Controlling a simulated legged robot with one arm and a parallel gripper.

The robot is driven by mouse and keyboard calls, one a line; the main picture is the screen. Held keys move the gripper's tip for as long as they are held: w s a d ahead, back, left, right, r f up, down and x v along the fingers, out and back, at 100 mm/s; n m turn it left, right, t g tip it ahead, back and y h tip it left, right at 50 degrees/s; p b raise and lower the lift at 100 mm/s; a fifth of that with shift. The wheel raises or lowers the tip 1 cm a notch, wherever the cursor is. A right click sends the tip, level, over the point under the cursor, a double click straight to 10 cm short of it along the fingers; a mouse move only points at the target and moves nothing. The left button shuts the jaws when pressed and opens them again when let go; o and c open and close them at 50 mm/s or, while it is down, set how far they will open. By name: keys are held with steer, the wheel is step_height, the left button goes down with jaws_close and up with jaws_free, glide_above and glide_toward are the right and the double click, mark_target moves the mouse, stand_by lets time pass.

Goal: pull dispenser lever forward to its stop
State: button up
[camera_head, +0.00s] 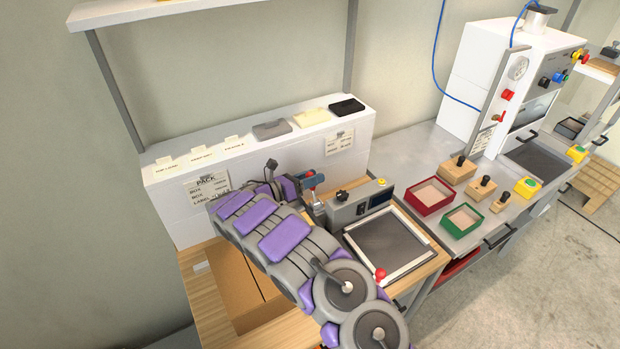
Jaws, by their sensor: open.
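My arm reaches from the bottom of the view toward the upper left, and its wrist bends right toward the back of the bench. My gripper (312,181) is small in the view; its blue-grey jaws are open at a small red knob (311,174). The knob appears to top the dispenser lever, standing by grey metal parts (317,206) left of a grey control box. I cannot tell whether the jaws touch the knob. My arm hides the lever's lower part and much of the bench in front of it.
The grey control box (345,213) stands right of the lever, behind a framed dark plate (388,240). A red ball (380,273) sits at that frame's front left. A white ledge (165,185) runs behind. Red (430,197) and green (462,220) trays lie right.

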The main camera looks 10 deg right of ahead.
steer(key=shift+a, duration=0.25)
jaws_close()
steer(key=shift+s, duration=0.1)
stand_by(0.3)
steer(key=shift+s+d+r+m, duration=0.2)
steer(key=shift+s+m, duration=0.1)
steer(key=shift+m, duration=0.2)
steer(key=shift+s+d+r+m, duration=0.15)
steer(key=shift+s+m, duration=0.1)
steer(key=shift+m, duration=0.25)
steer(key=shift+s+d+r+m+b, duration=0.15)
steer(key=shift+s+m+b, duration=0.2)
steer(key=shift+s+m, duration=0.25)
steer(key=shift+s+d+f+m+b, duration=0.1)
steer(key=shift+s+m+b, duration=0.2)
steer(key=shift+s+m, duration=0.25)
steer(key=shift+s+d+f+m+b, duration=0.15)
steer(key=shift+s+d+m+b, duration=0.1)
steer(key=shift+s+m+b, duration=0.55)
steer(key=shift+s+d+f+m+b, duration=0.25)
steer(key=shift+s+m, duration=0.3)
steer(key=shift+m, duration=0.55)
steer(key=shift+s+d+f+m+b, duration=0.1)
steer(key=shift+s+d+m+b, duration=0.1)
steer(key=shift+s+m+b, duration=0.6)
steer(key=shift+m, duration=0.25)
jaws_free()
steer(key=shift+a, duration=0.1)
